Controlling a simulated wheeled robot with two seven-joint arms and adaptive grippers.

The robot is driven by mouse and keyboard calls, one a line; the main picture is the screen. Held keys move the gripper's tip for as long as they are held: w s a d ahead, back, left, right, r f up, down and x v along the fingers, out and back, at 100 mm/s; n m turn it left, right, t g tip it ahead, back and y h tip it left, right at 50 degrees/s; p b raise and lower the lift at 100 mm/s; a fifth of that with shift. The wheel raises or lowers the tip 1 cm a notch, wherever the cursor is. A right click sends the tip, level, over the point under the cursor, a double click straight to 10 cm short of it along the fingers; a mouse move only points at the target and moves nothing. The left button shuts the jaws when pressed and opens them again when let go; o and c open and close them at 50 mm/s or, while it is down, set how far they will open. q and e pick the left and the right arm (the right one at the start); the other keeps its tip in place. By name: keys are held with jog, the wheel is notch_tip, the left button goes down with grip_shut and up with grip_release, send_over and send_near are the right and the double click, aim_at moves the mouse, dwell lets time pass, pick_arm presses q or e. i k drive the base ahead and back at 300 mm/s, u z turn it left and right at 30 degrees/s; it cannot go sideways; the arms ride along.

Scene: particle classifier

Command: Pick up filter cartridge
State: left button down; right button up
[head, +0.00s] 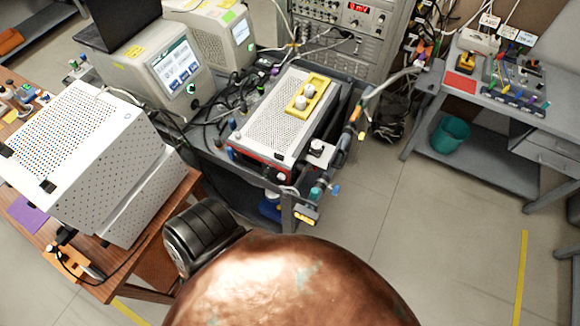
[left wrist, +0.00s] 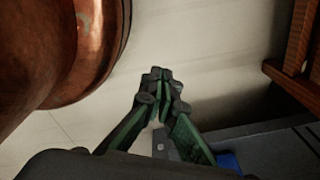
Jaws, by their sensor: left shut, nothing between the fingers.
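Two white, rounded pieces (head: 304,97) sit in a yellow holder (head: 322,82) on top of a white perforated instrument (head: 271,118) in the head view. I cannot tell for sure whether one of them is the filter cartridge. My left gripper (left wrist: 160,76) shows in the left wrist view, its green-and-black fingers brought together at the tips with nothing between them. It is over pale floor, beside a dark grey surface, apart from the holder. Its fingers do not show in the head view. My right gripper is in neither view.
The instrument stands on a dark cart crowded with cables and tools. A large white perforated box (head: 75,130) stands on the wooden table (head: 190,185) at left. A grey bench (head: 480,95) stands at right, with a teal bin (head: 450,135) below. Floor at right is clear.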

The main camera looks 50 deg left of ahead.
aim_at(317, 145)
jog(key=k, duration=0.55)
jog(key=u, duration=1.6)
jog(key=i, duration=0.25)
jog(key=u, duration=0.15)
